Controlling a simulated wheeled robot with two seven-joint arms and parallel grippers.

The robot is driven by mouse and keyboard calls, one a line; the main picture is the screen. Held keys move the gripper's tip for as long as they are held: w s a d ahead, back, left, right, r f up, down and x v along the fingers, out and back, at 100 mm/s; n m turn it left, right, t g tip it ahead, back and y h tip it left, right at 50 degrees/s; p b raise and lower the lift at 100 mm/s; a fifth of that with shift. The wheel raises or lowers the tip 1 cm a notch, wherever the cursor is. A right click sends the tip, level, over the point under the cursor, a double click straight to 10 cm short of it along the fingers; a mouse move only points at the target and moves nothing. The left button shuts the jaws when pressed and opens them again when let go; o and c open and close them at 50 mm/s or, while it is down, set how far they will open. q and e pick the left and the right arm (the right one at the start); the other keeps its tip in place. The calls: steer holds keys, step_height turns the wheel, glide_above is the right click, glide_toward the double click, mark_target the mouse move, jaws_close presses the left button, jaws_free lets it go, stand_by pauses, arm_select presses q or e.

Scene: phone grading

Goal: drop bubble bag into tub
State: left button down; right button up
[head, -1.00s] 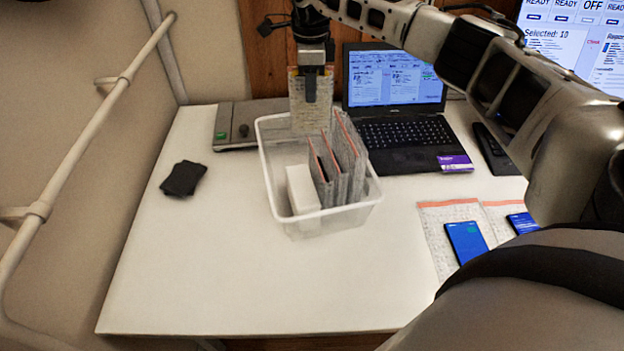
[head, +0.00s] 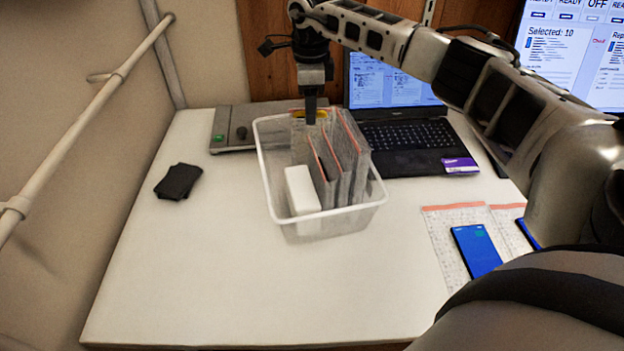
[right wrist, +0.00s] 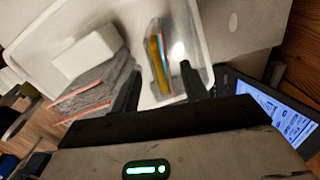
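The clear tub (head: 268,165) stands on the white table. My right gripper (head: 311,118) is over the tub's back part, pointing down, with its fingers spread. A bubble bag (head: 299,138) with something yellow at its top stands inside the back of the tub, just below the fingers. In the right wrist view this bag (right wrist: 157,62) shows edge-on in the gap between the two fingers (right wrist: 160,88), apparently not gripped. Several other grey bubble bags (head: 341,160) with red edges stand to the front right in the tub. My left gripper is out of view.
A white box (head: 301,190) sits in the tub's front left. A laptop (head: 408,133) is behind to the right, a grey device (head: 232,128) behind to the left. A black pad (head: 178,181) lies left. A phone (head: 476,250) lies on a bag at right. The front table is clear.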

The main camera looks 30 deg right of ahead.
step_height(320, 180, up, 16)
stand_by(0.6)
